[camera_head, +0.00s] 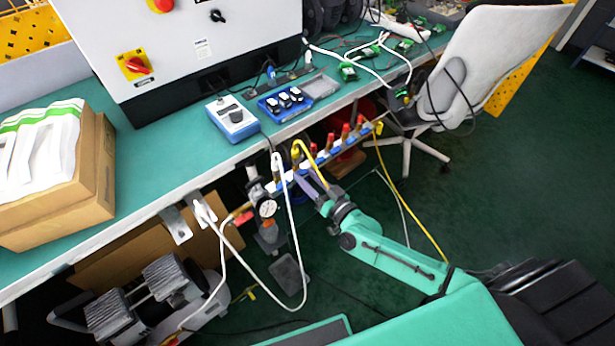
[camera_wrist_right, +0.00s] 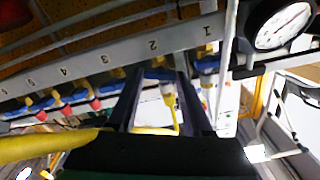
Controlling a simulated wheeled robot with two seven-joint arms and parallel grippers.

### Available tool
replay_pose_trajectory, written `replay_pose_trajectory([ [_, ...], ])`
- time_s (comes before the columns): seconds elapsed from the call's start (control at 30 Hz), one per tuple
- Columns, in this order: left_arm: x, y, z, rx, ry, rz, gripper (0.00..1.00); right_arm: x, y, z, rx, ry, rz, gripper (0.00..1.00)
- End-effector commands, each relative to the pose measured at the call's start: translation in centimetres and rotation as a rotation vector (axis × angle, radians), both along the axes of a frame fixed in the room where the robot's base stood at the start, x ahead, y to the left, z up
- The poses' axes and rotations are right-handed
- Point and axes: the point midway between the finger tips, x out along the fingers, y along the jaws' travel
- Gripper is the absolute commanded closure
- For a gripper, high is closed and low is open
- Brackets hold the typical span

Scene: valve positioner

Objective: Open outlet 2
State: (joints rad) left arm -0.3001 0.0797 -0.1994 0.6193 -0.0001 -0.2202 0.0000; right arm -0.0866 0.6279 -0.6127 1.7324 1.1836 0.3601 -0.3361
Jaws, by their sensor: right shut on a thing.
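The outlet manifold (camera_head: 341,148) is a rail under the bench edge with blue valves and red fittings. In the wrist view its grey rail (camera_wrist_right: 125,52) carries numbers 1 to 5, seen upside down. My right gripper (camera_head: 308,178) reaches it from the lower right. In the wrist view my right gripper (camera_wrist_right: 161,76) has its fingers on either side of the blue valve handle (camera_wrist_right: 157,73) under number 2, shut on it. The handle's exact angle is hard to tell. My left gripper is out of view.
A pressure gauge (camera_head: 267,208) sits at the manifold's left end. A white hose (camera_head: 290,222) loops below it, near my gripper. The green bench (camera_head: 178,166) overhangs the manifold.

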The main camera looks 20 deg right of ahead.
Motion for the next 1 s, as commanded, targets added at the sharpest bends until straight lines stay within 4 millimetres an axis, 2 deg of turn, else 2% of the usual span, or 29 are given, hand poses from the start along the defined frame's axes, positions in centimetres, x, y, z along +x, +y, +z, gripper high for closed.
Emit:
replay_pose_trajectory([
  [1.0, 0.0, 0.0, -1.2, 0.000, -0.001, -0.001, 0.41, 0.0, -0.1, -0.2, 0.886, 0.352, -0.002, 1.00],
])
